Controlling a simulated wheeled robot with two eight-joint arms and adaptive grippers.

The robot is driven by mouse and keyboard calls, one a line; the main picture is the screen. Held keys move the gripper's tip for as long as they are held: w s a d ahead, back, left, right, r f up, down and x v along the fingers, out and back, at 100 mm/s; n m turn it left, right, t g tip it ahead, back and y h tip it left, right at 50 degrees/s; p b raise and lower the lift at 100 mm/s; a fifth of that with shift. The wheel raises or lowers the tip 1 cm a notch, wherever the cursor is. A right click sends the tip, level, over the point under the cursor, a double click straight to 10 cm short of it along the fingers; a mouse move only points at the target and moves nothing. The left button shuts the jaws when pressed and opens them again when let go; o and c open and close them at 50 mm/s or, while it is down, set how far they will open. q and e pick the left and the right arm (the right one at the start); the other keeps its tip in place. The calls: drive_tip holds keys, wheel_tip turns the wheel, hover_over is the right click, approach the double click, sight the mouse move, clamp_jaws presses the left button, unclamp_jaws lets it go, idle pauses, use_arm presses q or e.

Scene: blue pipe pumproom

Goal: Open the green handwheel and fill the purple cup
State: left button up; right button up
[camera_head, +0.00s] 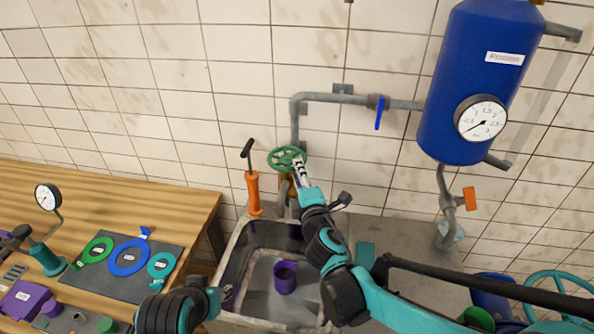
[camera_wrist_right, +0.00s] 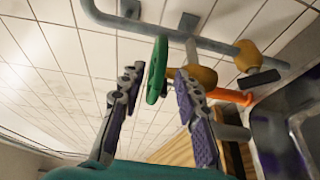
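The green handwheel (camera_head: 287,157) sits on the tap pipe above the sink. My right gripper (camera_head: 299,171) is at its front edge. In the right wrist view the green handwheel (camera_wrist_right: 157,70) shows edge-on between the spread fingers of my right gripper (camera_wrist_right: 158,84), with visible gaps; I see no closed grip. The purple cup (camera_head: 285,277) stands in the sink basin, below the tap. The tap outlet is mostly hidden behind my right gripper. My left gripper (camera_head: 226,292) seems to be at the sink's left edge, small and unclear, apart from the cup.
The grey sink (camera_head: 232,262) has an orange hand pump (camera_head: 253,192) at its back left. A wooden bench (camera_head: 120,196) with a dark mat, colored rings and a gauge is at left. A blue tank (camera_head: 478,85) with a gauge and a blue-handled valve (camera_head: 379,111) are on the wall.

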sight(287, 159)
drive_tip(key=shift+x, duration=1.6)
clamp_jaws()
